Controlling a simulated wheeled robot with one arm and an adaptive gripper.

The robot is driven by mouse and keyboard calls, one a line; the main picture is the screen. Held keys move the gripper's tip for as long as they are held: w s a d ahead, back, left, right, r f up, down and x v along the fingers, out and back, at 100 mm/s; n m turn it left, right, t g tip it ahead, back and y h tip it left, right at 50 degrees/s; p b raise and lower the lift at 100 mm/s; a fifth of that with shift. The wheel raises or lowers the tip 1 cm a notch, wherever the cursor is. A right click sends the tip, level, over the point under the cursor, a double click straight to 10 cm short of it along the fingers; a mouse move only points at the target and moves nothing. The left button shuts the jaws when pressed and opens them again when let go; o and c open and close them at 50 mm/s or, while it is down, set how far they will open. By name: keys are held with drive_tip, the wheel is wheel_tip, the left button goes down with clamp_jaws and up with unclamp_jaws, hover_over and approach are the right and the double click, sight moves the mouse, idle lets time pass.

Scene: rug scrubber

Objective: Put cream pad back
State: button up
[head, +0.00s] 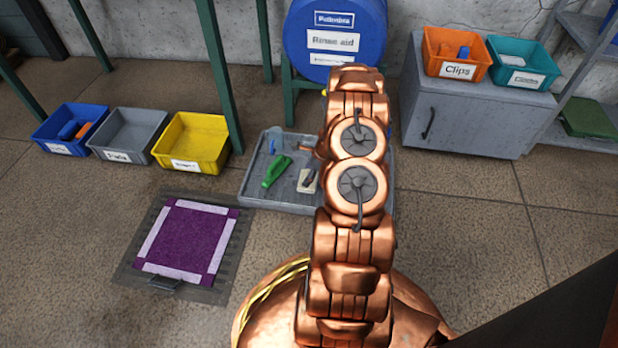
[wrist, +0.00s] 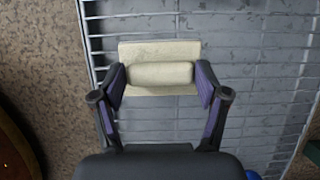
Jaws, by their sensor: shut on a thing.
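The cream pad (wrist: 160,51) has a flat, pale plate with a thick, rounded grip across it. In the wrist view, my gripper (wrist: 160,78) is shut on the rounded grip, with one finger at each end. My arm hides the tray's right part. A grey bin (head: 128,133) has a label that seems to read "Pads"; it looks empty.
A green tool (head: 276,170) lies on the tray. Blue (head: 62,139) and yellow (head: 195,145) bins flank the grey one. A purple rug with pale borders (head: 188,240) lies on a dark grate. A grey cabinet (head: 470,117) carries orange and teal bins. The right floor is clear.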

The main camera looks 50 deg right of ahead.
drive_tip(key=shift+f, duration=0.35)
drive_tip(key=o, duration=1.3)
drive_tip(key=shift+o, duration=0.2)
